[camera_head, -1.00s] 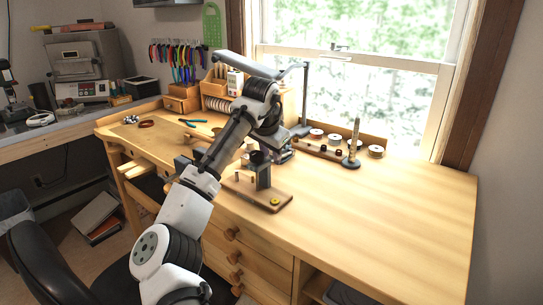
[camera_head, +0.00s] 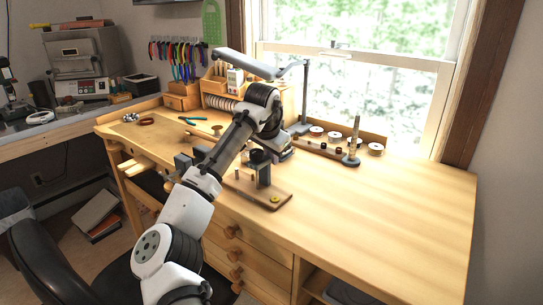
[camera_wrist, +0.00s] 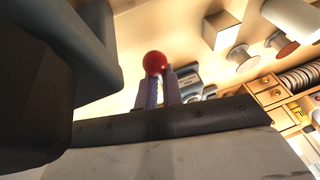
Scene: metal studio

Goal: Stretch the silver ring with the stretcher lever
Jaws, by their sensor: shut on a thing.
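The stretcher stands on a wooden board (camera_head: 262,199) near the bench's front edge in the head view. A grey block (camera_head: 264,176) rises from the board. In the wrist view the lever's red ball knob (camera_wrist: 155,62) shows at the fingertips. My gripper (camera_wrist: 160,88) is shut on the lever, with its pale shaft between the fingers below the knob. In the head view my arm and hand partly cover the stretcher, and the lever cannot be made out there. I cannot make out the silver ring in either view.
A ring mandrel (camera_head: 354,138) stands on a round base to the right of a long rack of spools (camera_head: 334,135) by the window. The bench top (camera_head: 390,205) on the right is clear.

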